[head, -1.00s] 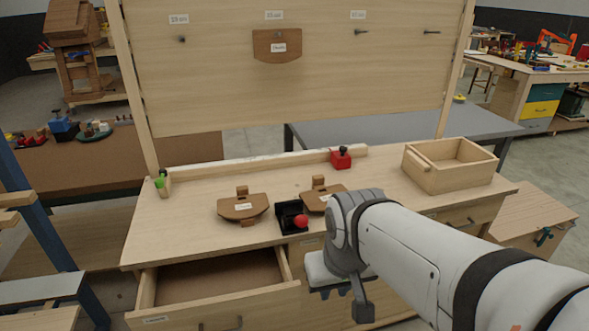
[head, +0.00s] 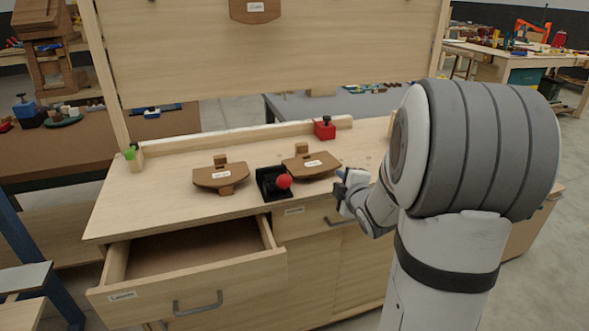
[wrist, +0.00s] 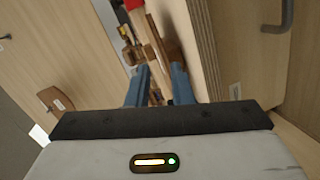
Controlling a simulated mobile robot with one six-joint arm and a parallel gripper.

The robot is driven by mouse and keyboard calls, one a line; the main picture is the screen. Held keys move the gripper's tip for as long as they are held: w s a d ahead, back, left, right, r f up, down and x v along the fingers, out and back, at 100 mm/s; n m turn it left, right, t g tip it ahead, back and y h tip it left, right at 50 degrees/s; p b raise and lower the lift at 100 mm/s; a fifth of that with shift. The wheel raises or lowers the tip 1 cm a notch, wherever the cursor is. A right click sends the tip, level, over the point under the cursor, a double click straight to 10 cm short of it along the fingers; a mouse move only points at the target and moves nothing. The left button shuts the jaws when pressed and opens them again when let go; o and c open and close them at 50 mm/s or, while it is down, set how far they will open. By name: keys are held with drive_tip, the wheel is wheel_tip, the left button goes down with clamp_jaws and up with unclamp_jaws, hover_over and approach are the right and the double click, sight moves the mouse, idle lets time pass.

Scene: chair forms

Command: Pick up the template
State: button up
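Two brown templates with rounded edges, raised blocks and white labels lie on the bench in the head view, a left one (head: 208,179) and a right one (head: 300,171). A third template (head: 255,12) hangs on the upright board; it also shows in the wrist view (wrist: 52,97). My gripper (head: 347,190) is by the bench's front edge, just right of the right template. In the wrist view, the blue fingers (wrist: 160,78) are spread, with brown pieces (wrist: 158,45) beyond them. I cannot tell whether they touch anything.
A black holder (head: 268,190) with a red ball (head: 284,181) stands between the two bench templates. A red block (head: 325,132) sits at the back by a wooden rail. A drawer (head: 190,290) is pulled out at the front left.

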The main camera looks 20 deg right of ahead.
sight(331, 181)
drive_tip(key=w+n+t, duration=0.1)
drive_tip(key=w, duration=0.2)
drive_tip(key=w+f+n+t+y+b, duration=0.1)
drive_tip(key=w, duration=0.1)
drive_tip(key=w+d+f+n+y, duration=0.1)
drive_tip(key=w+n, duration=0.1)
drive_tip(key=w, duration=0.1)
drive_tip(key=shift+w+d+f+t, duration=0.1)
drive_tip(key=shift+w+f+t, duration=0.15)
drive_tip(key=shift+w+t, duration=0.15)
drive_tip(key=shift+c, duration=0.2)
clamp_jaws()
